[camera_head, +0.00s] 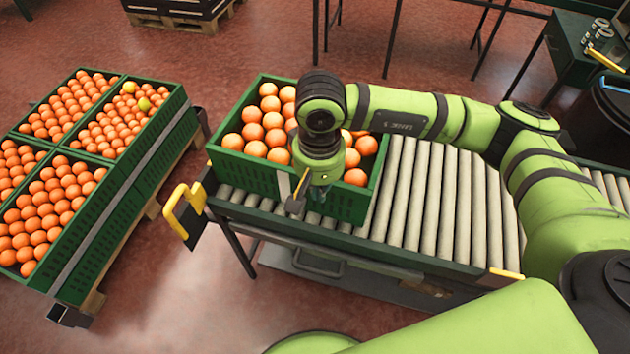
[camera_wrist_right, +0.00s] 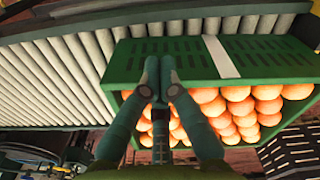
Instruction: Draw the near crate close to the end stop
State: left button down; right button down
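The near crate, a green slatted crate (camera_head: 243,177) full of oranges, sits on the left end of the roller conveyor. In the right wrist view its wall (camera_wrist_right: 265,58) has dark slots and a white stripe. A yellow and black bracket (camera_head: 184,212), seemingly the end stop, stands at the conveyor's left end, just left of the crate. My right gripper (camera_head: 316,198) is at the crate's near wall, right of its middle. Its fingers (camera_wrist_right: 160,72) lie together against the outside of that wall; contact is unclear. My left gripper is out of view.
Bare rollers (camera_head: 440,200) run right of the crate, beneath my right arm. Several green crates of oranges (camera_head: 120,205) stand on a pallet to the left, with a floor gap between. A dark machine (camera_head: 590,45) stands at the back right.

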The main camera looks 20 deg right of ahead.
jog(key=w+f+p, duration=0.2)
jog(key=w+f, duration=0.2)
jog(key=f, duration=0.3)
jog(key=shift+d+f, duration=0.15)
jog(key=shift+d, duration=0.1)
jog(key=w+b, duration=0.2)
jog(key=b, duration=0.1)
jog(key=shift+w+d, duration=0.2)
jog(key=shift+w, duration=0.15)
jog(key=shift+s, duration=0.15)
